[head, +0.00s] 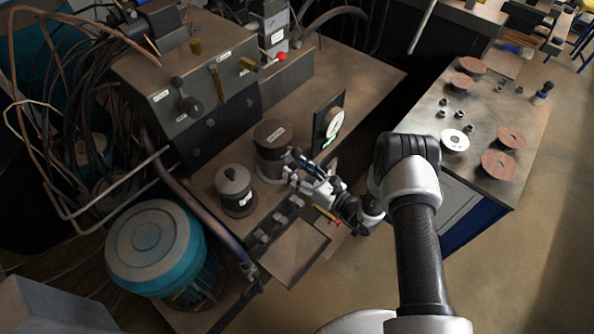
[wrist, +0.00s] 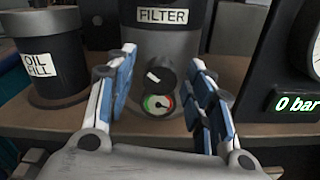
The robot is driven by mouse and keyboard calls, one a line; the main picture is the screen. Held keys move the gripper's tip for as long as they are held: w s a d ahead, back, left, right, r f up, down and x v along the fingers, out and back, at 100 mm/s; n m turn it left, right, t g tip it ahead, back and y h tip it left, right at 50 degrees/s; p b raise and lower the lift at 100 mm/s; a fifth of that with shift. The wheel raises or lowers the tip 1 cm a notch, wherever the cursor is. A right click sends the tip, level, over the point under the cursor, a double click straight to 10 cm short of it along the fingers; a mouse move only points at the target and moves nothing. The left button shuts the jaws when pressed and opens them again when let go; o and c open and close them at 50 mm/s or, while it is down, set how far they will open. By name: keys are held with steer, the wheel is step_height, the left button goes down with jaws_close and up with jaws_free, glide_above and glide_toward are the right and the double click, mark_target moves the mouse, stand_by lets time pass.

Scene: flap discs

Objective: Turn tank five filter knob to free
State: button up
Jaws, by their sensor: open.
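The filter (wrist: 165,42) is a dark grey cylinder with a white FILTER label; it also shows in the head view (head: 269,160). On its front is a round black knob (wrist: 166,73) with a short white mark slanting from upper left to lower right. Below the knob is a small dial (wrist: 158,104) with green at left, red at right and a dark needle. My gripper (wrist: 162,60) is open, its blue-padded fingers on either side of the knob with gaps showing. In the head view my gripper (head: 303,174) is in front of the filter and hides the knob. No tank number is readable.
An OIL FILL canister (wrist: 45,65) stands left of the filter; it also shows in the head view (head: 235,188). At right a black panel (wrist: 270,75) carries a gauge and reads 0 bar. A separate table (head: 490,110) holds red discs and nuts.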

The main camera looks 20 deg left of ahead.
steer(key=shift+w+a, duration=0.1)
steer(key=shift+a, duration=0.15)
steer(key=shift+c, duration=0.5)
